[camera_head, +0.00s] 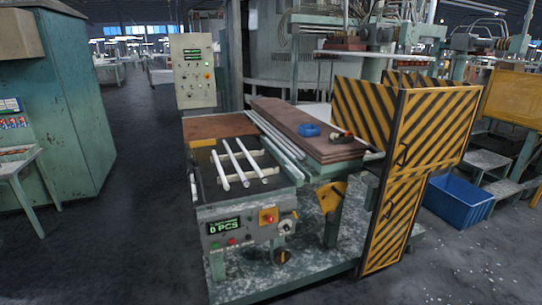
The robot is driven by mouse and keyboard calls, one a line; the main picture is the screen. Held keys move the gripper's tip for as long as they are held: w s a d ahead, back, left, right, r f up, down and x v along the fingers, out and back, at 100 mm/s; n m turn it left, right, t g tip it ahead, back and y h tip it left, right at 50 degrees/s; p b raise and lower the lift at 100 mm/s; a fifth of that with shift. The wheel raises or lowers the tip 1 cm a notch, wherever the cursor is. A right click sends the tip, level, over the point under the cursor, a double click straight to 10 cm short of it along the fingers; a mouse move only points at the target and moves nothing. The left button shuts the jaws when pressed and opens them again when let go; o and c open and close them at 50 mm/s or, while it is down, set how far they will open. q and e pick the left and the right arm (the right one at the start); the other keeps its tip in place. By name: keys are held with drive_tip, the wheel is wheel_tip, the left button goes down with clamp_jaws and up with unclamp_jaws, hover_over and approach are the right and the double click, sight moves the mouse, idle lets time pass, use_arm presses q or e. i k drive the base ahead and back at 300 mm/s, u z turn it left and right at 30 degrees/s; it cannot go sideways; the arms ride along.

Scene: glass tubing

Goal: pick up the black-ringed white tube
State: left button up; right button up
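Three white tubes lie side by side, slanting, on a rack in the dark tray (207,192) of the green machine: a left tube (219,170), a middle tube (234,163) and a right tube (251,160). Pale supports show under and beside them. The tubes are too small here to tell which one carries a black ring. Neither of my grippers shows in the head view.
The machine's front panel (245,223) has a green display, buttons and knobs. Brown boards (300,125) right of the tray hold a blue ring (309,130). A yellow-black striped barrier (430,130) stands at the right. Floor (130,190) to the left is clear.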

sight(263, 178)
drive_tip(key=z, duration=0.8)
drive_tip(key=i, duration=1.05)
drive_tip(key=z, duration=0.85)
drive_tip(key=i, duration=1.4)
drive_tip(key=u, duration=0.05)
